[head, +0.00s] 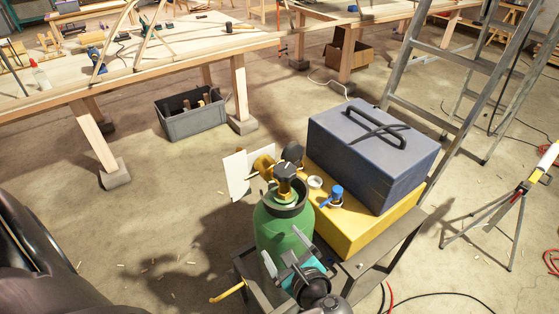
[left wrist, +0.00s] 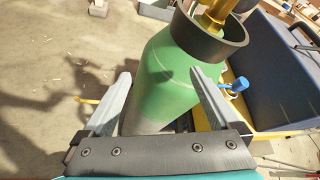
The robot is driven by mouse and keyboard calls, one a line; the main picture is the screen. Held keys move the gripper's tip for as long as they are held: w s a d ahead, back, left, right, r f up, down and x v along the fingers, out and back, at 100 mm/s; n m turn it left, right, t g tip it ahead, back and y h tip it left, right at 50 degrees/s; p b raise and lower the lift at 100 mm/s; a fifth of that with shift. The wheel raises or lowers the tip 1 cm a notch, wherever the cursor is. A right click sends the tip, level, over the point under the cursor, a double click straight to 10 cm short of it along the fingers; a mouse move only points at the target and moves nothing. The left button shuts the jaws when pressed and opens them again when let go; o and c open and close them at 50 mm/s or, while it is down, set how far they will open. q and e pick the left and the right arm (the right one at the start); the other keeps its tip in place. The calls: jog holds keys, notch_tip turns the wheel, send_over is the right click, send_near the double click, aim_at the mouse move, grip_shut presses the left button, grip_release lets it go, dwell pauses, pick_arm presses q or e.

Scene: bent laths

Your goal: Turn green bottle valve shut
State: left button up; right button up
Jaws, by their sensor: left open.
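The green bottle (head: 272,238) stands upright on a dark metal cart in the head view. A black collar (head: 297,209) rings its neck. Its brass valve has a dark handwheel (head: 284,168) on top, with brass fittings and a dark round part behind. My left gripper (head: 282,246) is open and empty, in front of the bottle's body and below the valve. In the left wrist view the open fingers (left wrist: 160,82) point at the green bottle (left wrist: 165,85). The collar (left wrist: 205,44) and brass stem (left wrist: 216,14) show above; the handwheel is out of that view. My right gripper is not seen.
A yellow case (head: 340,228) with a blue-grey toolbox (head: 372,155) on it stands right of the bottle. A blue-handled fitting (head: 335,195) and a white ring lie on the case. A white card (head: 235,175) is left of the valve. A ladder (head: 455,75) stands farther right.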

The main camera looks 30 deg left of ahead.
aim_at(285, 173)
pick_arm(q)
jog(key=w+d+r+m+t+y+p, duration=0.1)
jog(key=w+d+r+m+t+y, duration=0.15)
jog(key=r, duration=0.35)
jog(key=w+d+r+m+t+y, duration=0.1)
jog(key=r+m, duration=0.2)
jog(key=r, duration=0.3)
jog(key=p+x, duration=0.2)
jog(key=x, duration=1.3)
jog(key=shift+a, duration=0.25)
jog(key=shift+f, duration=0.1)
jog(key=c, duration=1.4)
jog(key=shift+o, duration=0.2)
jog(key=shift+m+t, duration=0.25)
